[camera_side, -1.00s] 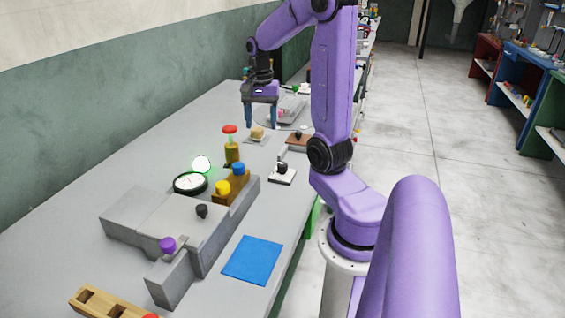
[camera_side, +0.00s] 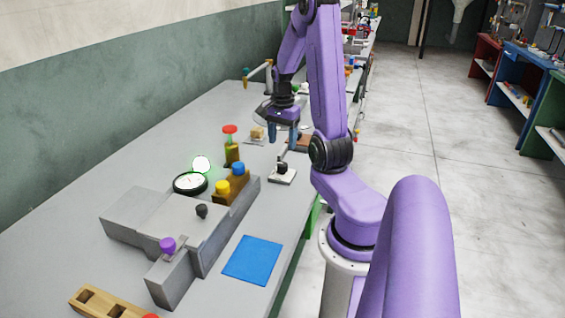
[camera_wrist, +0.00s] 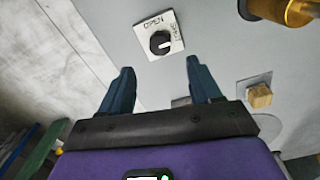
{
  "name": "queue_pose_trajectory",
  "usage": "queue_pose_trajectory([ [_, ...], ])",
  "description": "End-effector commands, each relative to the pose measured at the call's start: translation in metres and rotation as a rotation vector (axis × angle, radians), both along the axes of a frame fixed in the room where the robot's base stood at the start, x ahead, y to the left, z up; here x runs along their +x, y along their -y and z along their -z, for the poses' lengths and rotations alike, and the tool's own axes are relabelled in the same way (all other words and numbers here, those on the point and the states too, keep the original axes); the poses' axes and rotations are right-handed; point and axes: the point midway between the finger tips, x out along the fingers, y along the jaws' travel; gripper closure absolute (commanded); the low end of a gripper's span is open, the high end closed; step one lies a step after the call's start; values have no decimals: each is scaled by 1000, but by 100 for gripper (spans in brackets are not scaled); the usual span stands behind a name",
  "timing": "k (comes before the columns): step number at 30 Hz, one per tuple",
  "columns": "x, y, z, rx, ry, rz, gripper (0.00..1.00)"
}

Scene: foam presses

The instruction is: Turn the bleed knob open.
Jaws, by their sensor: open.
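The bleed knob (camera_wrist: 159,43) is a small black round knob on a white square plate (camera_wrist: 176,28) in the wrist view. OPEN is lettered at the plate's upper left and a second word, seemingly SHUT, at its right. A pale mark on the knob points right, towards the second word. The knob also shows in the side view (camera_side: 282,167), near the bench's right edge. My gripper (camera_side: 282,138) points down beyond the knob, apart from it. In the wrist view its two blue fingers (camera_wrist: 160,68) are spread and empty, with the knob ahead between their lines.
A grey press (camera_side: 150,215) with a gauge (camera_side: 190,182) and a purple-knobbed lever (camera_side: 168,245) is nearer. A blue mat (camera_side: 252,260) lies flat in front.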

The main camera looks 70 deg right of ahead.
Motion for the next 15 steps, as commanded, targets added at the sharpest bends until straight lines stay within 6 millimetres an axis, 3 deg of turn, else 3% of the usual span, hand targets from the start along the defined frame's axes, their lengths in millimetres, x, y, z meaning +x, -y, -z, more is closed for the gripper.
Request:
queue_pose_trajectory([
  [6, -1, -1, 39, 5, -4, 1, 37],
  [15, 0, 0, 76, 2, -2, 0, 37],
])
